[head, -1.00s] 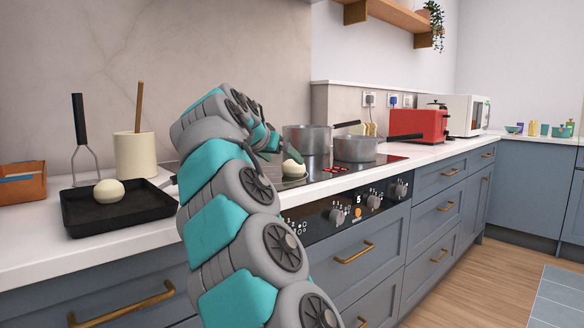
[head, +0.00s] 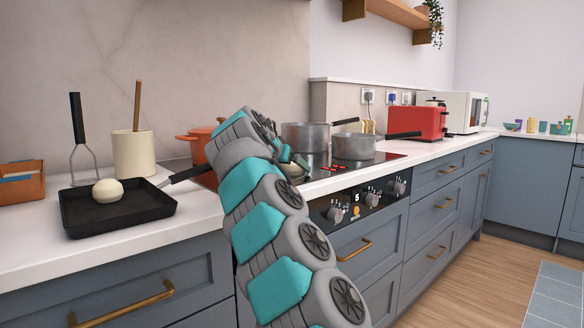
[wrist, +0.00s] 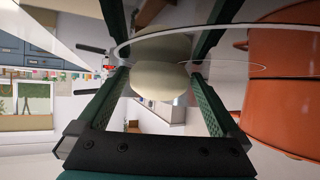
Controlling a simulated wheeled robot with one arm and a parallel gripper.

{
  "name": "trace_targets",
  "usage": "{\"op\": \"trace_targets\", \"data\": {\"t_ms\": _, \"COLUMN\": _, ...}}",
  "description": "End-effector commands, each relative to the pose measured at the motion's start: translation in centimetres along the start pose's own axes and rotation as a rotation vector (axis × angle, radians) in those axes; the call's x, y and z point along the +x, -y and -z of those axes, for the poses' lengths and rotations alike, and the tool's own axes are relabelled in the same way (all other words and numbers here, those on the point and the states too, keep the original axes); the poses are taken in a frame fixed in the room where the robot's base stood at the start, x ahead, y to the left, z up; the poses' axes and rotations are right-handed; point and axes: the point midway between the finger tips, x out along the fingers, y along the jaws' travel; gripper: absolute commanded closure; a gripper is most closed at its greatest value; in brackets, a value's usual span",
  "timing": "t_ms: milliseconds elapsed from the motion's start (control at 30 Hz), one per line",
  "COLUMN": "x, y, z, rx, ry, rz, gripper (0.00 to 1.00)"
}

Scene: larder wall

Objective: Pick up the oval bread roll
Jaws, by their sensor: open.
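A pale bread roll (wrist: 158,82) shows between the two green fingers of my gripper (wrist: 160,72) in the wrist view, with gaps on both sides. The fingers are open and not closed on it. A second pale shape against it looks like its reflection in the dark glossy hob. In the head view my gripper (head: 290,162) is low over the hob, and my arm hides most of that roll. Another pale, rounded roll (head: 107,190) lies in the black pan (head: 150,212) at the left. I cannot tell for certain which roll is the oval one.
An orange pot (wrist: 285,80) stands close beside my gripper; it also shows behind my arm in the head view (head: 200,146). Two grey pots (head: 354,147) stand on the hob to the right. A red toaster (head: 417,122) is farther along.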

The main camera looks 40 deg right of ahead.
Motion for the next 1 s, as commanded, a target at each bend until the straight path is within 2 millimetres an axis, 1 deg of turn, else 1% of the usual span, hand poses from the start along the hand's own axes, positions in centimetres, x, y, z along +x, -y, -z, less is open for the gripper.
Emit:
{"op": "trace_targets", "data": {"t_ms": 67, "x": -0.02, "y": 0.01, "z": 0.00, "rx": 0.000, "ry": 0.000, "rz": 0.000, "gripper": 0.01}}
{"op": "trace_targets", "data": {"t_ms": 600, "x": -0.06, "y": 0.03, "z": 0.01, "rx": -0.001, "ry": -0.001, "rz": 0.000, "gripper": 0.62}}
{"op": "trace_targets", "data": {"t_ms": 667, "x": -0.05, "y": 0.02, "z": 0.01, "rx": -0.001, "ry": -0.001, "rz": 0.000, "gripper": 0.68}}
{"op": "trace_targets", "data": {"t_ms": 1000, "x": -0.19, "y": 0.10, "z": 0.19, "rx": -0.001, "ry": -0.001, "rz": 0.002, "gripper": 0.68}}
